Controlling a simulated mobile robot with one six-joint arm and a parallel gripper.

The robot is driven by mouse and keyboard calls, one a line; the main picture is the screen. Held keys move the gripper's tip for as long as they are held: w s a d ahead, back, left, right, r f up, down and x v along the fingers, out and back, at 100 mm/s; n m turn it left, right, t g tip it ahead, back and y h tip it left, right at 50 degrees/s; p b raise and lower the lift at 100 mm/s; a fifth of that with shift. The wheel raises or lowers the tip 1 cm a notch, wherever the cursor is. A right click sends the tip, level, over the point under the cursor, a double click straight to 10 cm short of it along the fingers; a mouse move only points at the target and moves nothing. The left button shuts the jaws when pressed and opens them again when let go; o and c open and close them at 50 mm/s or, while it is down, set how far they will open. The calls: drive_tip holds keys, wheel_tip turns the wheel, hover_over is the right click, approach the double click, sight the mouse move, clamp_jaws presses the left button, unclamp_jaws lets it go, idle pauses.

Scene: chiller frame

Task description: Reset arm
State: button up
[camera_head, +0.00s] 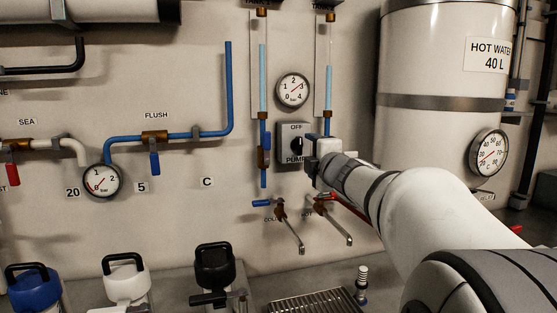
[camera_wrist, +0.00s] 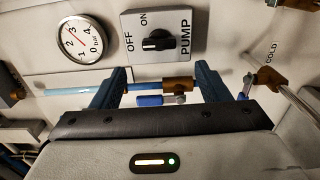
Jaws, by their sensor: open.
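My arm (camera_head: 430,215) reaches in from the right in the head view. My gripper (camera_head: 314,163) is in front of the wall, beside the lower right of the pump switch box (camera_head: 288,130). In the wrist view my gripper (camera_wrist: 161,75) is open, with its two blue fingers apart and nothing held between them. The grey switch box also shows in the wrist view (camera_wrist: 180,22), beyond the fingertips, with its black knob (camera_wrist: 158,40) and OFF, ON and PUMP labels. I cannot tell whether a fingertip touches the box.
Gauges (camera_head: 293,90), blue pipes (camera_head: 229,90) and COLD and HOT taps (camera_head: 283,212) crowd the wall. The hot water tank (camera_head: 440,70) stands right. Black, white and blue handled containers (camera_head: 215,266), a drain grate (camera_head: 315,303) and a small fitting (camera_head: 362,284) are below.

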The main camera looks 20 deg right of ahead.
drive_tip(key=s+a+f+m+g+p, duration=0.4)
drive_tip(key=s+f+m+g+p, duration=0.1)
drive_tip(key=s, duration=0.5)
drive_tip(key=s+a+f+m+g+p, duration=0.4)
drive_tip(key=s+m, duration=0.3)
drive_tip(key=s, duration=0.3)
drive_tip(key=s+a+f+m+g+p, duration=0.5)
drive_tip(key=s+f+m+g+p, duration=0.1)
drive_tip(key=s, duration=0.3)
drive_tip(key=shift+s+f, duration=0.2)
drive_tip(key=shift+s, duration=0.2)
drive_tip(key=shift+c, duration=0.2)
